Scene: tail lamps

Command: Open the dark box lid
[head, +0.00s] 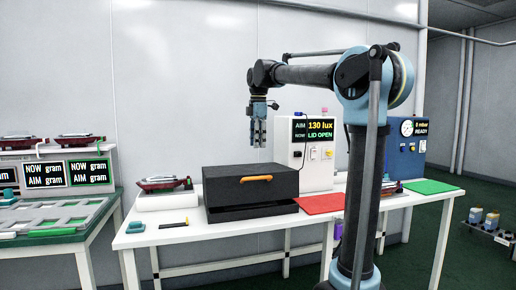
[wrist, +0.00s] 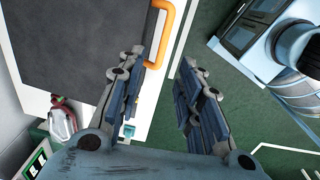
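The dark box (head: 250,190) stands on the white table, with an orange handle (head: 255,178) on the front of its lid. A dark gap shows between the lid and the lower part along the front. In the wrist view the dark lid (wrist: 80,40) fills the upper left and the orange handle (wrist: 160,35) is at its right edge. My gripper (head: 258,140) hangs above the box, pointing down, apart from it. In the wrist view its two fingers (wrist: 168,75) are spread with nothing between them.
A white unit (head: 315,150) with a display reading "130 lux" and "LID OPEN" stands behind the box. A red mat (head: 322,204) lies right of it. A red lamp on a scale (head: 162,184) stands left.

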